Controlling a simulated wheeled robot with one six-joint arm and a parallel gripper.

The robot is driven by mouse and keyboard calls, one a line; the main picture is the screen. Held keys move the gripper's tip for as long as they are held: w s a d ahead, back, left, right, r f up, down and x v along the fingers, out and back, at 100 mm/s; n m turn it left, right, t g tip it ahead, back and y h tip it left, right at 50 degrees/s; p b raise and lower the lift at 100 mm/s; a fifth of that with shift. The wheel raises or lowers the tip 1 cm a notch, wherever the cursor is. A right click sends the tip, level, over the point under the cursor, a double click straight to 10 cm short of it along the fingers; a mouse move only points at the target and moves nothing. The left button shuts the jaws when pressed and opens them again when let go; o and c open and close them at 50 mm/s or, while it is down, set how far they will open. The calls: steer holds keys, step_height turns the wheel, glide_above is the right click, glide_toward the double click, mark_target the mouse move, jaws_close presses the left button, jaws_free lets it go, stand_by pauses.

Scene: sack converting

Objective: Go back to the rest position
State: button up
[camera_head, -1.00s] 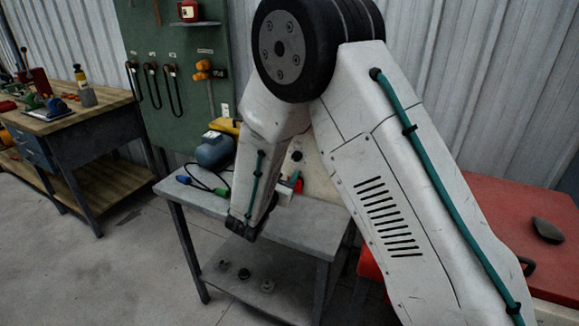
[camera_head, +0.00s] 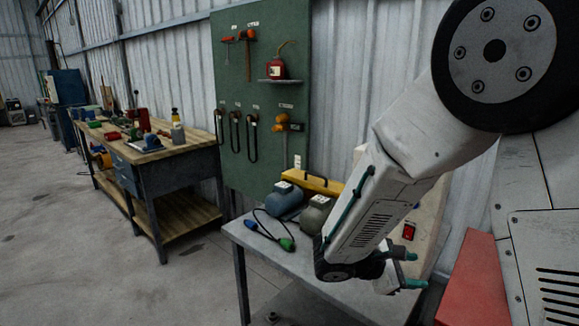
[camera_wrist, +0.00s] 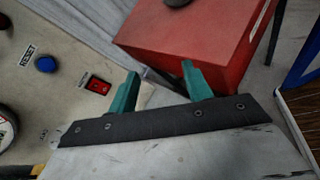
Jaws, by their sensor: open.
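My gripper (camera_head: 413,270) is in the head view at right of centre, at the end of my bent arm. It is in front of a panel on the grey table. In the wrist view my gripper's two teal fingers (camera_wrist: 158,90) stand apart with nothing between them. They are above a beige panel (camera_wrist: 70,55) with a blue RESET button (camera_wrist: 45,64) and a red switch (camera_wrist: 98,86). The red switch also shows in the head view (camera_head: 409,231). The gripper appears clear of the panel.
The grey table (camera_head: 265,255) holds a blue-grey rounded item (camera_head: 284,198), a darker one (camera_head: 316,213), a yellow case (camera_head: 312,183) and a cable with a green plug (camera_head: 287,244). A red box (camera_head: 475,285) stands at right. A workbench (camera_head: 165,150) is at left; open floor lies before it.

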steer(key=s+r+m+y, duration=0.6)
steer(key=s+m, duration=0.1)
steer(key=s, duration=0.5)
steer(key=s+a+r+m+g+y, duration=0.1)
steer(key=s+r+m+y, duration=0.6)
steer(key=s, duration=0.5)
steer(key=shift+s+a+m+y, duration=0.15)
steer(key=shift+s+m+y, duration=0.2)
steer(key=shift+m, duration=0.35)
